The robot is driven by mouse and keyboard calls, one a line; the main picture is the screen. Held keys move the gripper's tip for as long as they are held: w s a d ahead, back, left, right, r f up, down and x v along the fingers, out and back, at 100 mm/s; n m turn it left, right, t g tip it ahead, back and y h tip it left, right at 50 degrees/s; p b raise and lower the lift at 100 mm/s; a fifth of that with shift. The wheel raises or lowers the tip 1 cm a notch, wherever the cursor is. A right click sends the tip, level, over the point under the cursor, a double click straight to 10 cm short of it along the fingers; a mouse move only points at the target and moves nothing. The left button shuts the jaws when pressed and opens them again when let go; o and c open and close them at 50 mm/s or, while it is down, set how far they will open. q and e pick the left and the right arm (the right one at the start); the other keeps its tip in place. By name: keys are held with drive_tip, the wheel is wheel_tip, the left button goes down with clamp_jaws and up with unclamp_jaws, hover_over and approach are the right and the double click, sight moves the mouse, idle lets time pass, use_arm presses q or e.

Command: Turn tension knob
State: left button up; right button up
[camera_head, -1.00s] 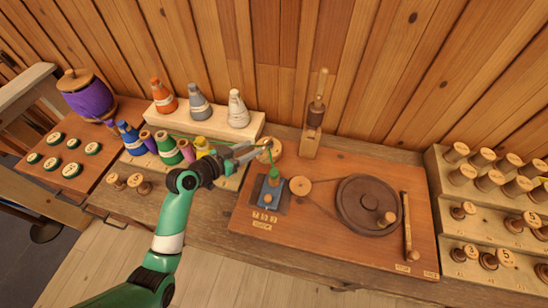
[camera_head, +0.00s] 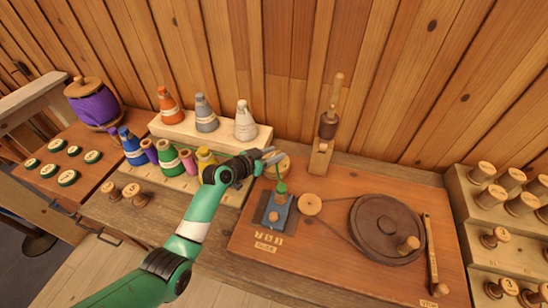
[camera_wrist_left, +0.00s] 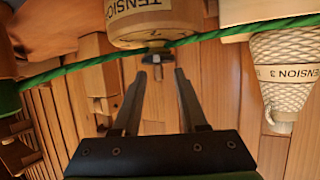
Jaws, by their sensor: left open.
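A round wooden tension piece (camera_head: 283,166) stands at the back left of the brown machine board, partly hidden behind my left gripper (camera_head: 271,156). In the left wrist view its wooden body (camera_wrist_left: 152,20) reads "TENSION", and a small metal knob (camera_wrist_left: 152,57) sticks out below it. A green thread (camera_wrist_left: 205,36) runs across this piece. My left gripper (camera_wrist_left: 160,75) is open, with its two fingers pointing at the knob. The knob shows between and just beyond the fingertips; I cannot tell whether they touch it. My right gripper is not in view.
A white cone (camera_wrist_left: 290,72) marked "TENSION 3" hangs at the right in the wrist view. A blue block (camera_head: 275,213) with a green tip, a large dark wheel (camera_head: 387,228) and a wooden post (camera_head: 320,158) stand on the board. Several spools stand left of my arm.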

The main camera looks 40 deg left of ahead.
use_arm(q)
drive_tip(key=shift+w, duration=0.15)
clamp_jaws()
idle(0.4)
